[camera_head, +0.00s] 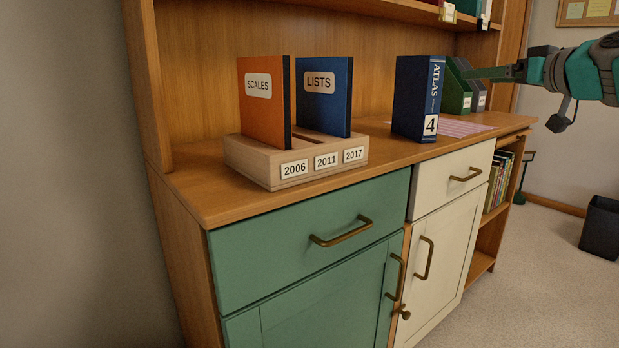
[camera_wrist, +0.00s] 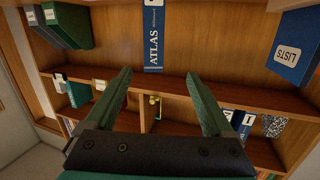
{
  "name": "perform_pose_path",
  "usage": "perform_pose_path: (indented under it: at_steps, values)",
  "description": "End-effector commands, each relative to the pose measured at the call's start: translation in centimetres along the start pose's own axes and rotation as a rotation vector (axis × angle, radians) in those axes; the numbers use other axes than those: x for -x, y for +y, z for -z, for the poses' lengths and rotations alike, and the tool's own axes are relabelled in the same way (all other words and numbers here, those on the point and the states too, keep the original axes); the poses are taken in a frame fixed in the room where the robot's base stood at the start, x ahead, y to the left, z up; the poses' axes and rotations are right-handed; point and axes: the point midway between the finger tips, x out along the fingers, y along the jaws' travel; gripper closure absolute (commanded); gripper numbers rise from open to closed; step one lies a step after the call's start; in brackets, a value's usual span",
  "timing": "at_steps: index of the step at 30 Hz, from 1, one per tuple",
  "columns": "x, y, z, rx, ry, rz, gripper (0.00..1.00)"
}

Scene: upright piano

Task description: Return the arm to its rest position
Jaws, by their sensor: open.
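My gripper (camera_head: 466,73) reaches in from the upper right in the head view, above the counter, with its fingers pointing left. In the wrist view my gripper (camera_wrist: 158,73) has its two green fingers spread wide, with nothing between them. The blue ATLAS book (camera_head: 415,98) stands upright on the counter to the left of the fingertips. It also shows beyond the fingers in the wrist view (camera_wrist: 153,40), apart from them. My arm's wrist part is at the right edge of the head view; the rest is out of frame.
A wooden block (camera_head: 250,165) labelled 2006, 2011 and 2017 holds an orange SCALES book (camera_head: 262,110) and a blue LISTS book (camera_head: 325,110). A green file holder (camera_head: 457,92) stands behind my fingers. An upper shelf (camera_head: 405,8) runs above. Open floor lies right of the cabinet.

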Motion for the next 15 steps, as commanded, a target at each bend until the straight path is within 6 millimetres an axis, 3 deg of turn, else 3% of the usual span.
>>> perform_pose_path:
  at_steps: [8, 11, 15]
  values:
    - [-2.5, -7.8, -4.5, -0.068, -0.187, 0.097, 0.13]
    - [-3.0, -11.9, -7.6, -0.103, -0.302, 0.137, 0.13]
    - [-2.3, -18.7, -13.9, -0.154, -0.521, 0.176, 0.13]
